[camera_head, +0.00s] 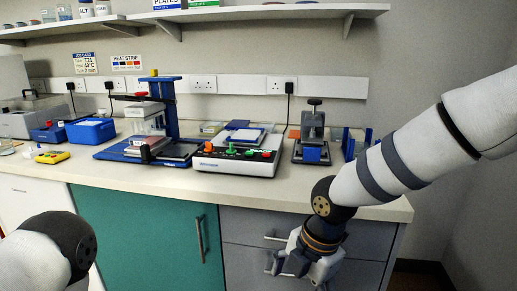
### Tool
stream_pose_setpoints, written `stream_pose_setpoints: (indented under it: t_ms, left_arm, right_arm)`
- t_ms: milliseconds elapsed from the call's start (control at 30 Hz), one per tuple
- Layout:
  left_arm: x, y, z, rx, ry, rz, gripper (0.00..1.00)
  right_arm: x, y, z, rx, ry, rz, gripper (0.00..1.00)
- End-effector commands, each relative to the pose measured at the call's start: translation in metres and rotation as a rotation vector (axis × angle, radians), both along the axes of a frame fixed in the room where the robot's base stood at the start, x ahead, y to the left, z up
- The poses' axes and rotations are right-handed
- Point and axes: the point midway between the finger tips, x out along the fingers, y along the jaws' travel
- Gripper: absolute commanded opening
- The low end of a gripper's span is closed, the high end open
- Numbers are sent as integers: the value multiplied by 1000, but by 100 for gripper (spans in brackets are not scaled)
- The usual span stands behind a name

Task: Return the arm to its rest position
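My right arm (390,163) comes in from the right and bends down past the bench's front edge. Its gripper (304,268) hangs in front of the grey drawers, below the worktop, with no object visible in it. Its fingers point down and partly overlap, so I cannot tell whether they are open or shut. My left arm (45,253) shows only as a rounded white and dark joint at the lower left. The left gripper is out of view.
The worktop (250,190) carries a blue-framed stand (165,120), a white control box with coloured knobs (237,158), a grey press-like device (313,135) and a blue box (91,131). Drawers (250,230) and a teal cupboard door (150,235) with protruding handles are below.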

Motion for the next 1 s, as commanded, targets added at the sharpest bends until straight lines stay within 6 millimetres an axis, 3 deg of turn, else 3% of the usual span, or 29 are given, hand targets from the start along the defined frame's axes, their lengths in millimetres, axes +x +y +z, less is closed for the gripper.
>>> stream_pose_setpoints:
  t_ms: [33, 100, 233, 300, 367, 400, 500, 600, 667, 1000]
  left_arm:
    - [-1, 0, 0, 1, 1, 1, 91]
    - [-1, 0, 1, 1, 2, 1, 91]
    - [-1, 1, 1, 1, 3, 2, 91]
    - [-1, 1, 1, 1, 2, 2, 91]
    - [-1, 1, 1, 1, 2, 1, 91]
    - [-1, 1, 1, 1, 2, 1, 91]
    - [-1, 1, 1, 1, 1, 1, 91]
    - [-1, 1, 1, 1, 1, 2, 91]
    - [-1, 1, 1, 1, 1, 2, 91]
    - [-1, 1, 1, 1, 2, 2, 91]
  right_arm:
    - [-28, 0, -37, 36, 85, -143, 91]
    - [-69, -4, -83, 80, 200, -408, 91]
    - [-156, -27, -154, 80, 393, -975, 91]
    - [-207, -49, -181, 35, 458, -1304, 91]
    - [-248, -71, -195, -19, 477, -1570, 91]
    - [-272, -86, -201, -56, 471, -1730, 91]
    - [-318, -119, -204, -134, 417, -2032, 91]
    - [-342, -141, -201, -177, 357, -2202, 91]
    - [-348, -147, -200, -187, 338, -2248, 91]
    - [-348, -148, -200, -184, 330, -2264, 91]
